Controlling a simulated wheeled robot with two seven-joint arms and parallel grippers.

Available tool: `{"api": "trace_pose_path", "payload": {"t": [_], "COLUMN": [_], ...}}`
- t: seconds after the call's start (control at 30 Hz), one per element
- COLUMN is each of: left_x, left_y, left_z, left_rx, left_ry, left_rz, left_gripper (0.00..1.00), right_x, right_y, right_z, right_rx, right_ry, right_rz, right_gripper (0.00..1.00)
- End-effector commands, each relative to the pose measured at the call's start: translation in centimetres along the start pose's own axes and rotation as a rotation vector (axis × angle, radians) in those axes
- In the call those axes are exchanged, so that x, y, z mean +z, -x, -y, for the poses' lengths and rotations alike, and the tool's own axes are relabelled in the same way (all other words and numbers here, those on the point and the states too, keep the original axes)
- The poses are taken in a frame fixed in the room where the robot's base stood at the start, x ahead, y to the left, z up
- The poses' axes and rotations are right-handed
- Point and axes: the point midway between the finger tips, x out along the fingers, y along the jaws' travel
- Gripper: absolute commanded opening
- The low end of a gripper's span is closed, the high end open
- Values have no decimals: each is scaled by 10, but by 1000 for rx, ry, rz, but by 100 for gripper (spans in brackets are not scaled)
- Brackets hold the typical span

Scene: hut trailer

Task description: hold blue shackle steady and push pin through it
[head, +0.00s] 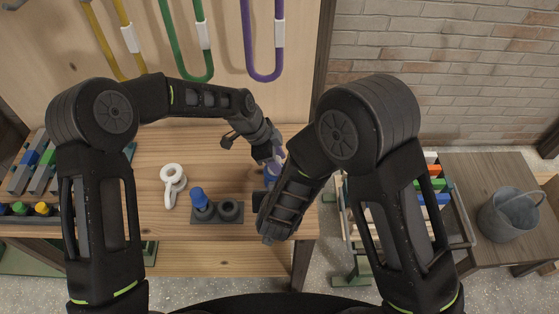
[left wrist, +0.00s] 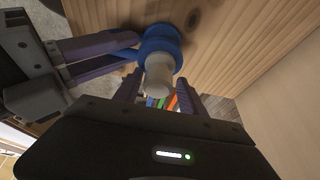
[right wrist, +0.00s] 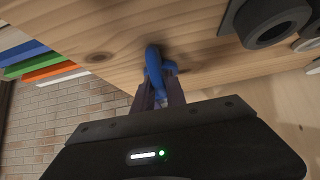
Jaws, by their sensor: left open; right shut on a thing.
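The blue shackle (head: 272,171) is above the right part of the wooden bench, partly hidden by my arms. My right gripper (right wrist: 160,86) is shut on the blue shackle (right wrist: 153,65); its fingers also show in the left wrist view (left wrist: 103,52), reaching the blue part (left wrist: 160,40) from the left. A pale grey cylinder (left wrist: 159,75), looking like a pin, sticks out of the blue part toward my left gripper (left wrist: 158,98). The left gripper is open, its fingers either side of the cylinder's end; I cannot tell whether they touch. How far the cylinder goes through is hidden.
A dark block (head: 230,213) with two round sockets holds a blue piece (head: 199,197). A white ring-shaped fitting (head: 172,183) lies left on the bench (head: 220,260). Slings hang behind on the board. A coloured rack stands left; a grey bucket (head: 509,213) stands far right.

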Motion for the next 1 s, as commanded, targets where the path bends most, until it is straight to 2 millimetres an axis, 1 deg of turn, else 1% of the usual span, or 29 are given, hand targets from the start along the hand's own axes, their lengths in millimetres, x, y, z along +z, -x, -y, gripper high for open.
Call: {"api": "trace_pose_path", "payload": {"t": [0.03,0.17,0.27,0.6,0.7,0.83,1.0], "left_x": [9,9,7,1,0,0,0], "left_y": [-9,1,18,91,106,118,120], "left_z": [-11,-11,-8,-2,-2,-1,-1], "left_rx": [32,31,22,1,-2,-2,-2], "left_ry": [4,3,3,0,-1,-1,-1], "left_rz": [14,13,10,2,1,1,0], "left_gripper": [63,63,63,63,63,63,63], "right_x": [1,1,2,3,3,3,4], "right_y": [-1,-1,-2,-1,-1,-1,-1], "right_z": [2,2,1,0,0,-1,-1], "right_rx": [-5,-4,-2,0,0,1,2], "right_ry": [1,1,1,1,1,1,1], "right_rz": [0,1,1,5,6,7,8], "right_gripper": [0,0,0,0,0,0,0]}}
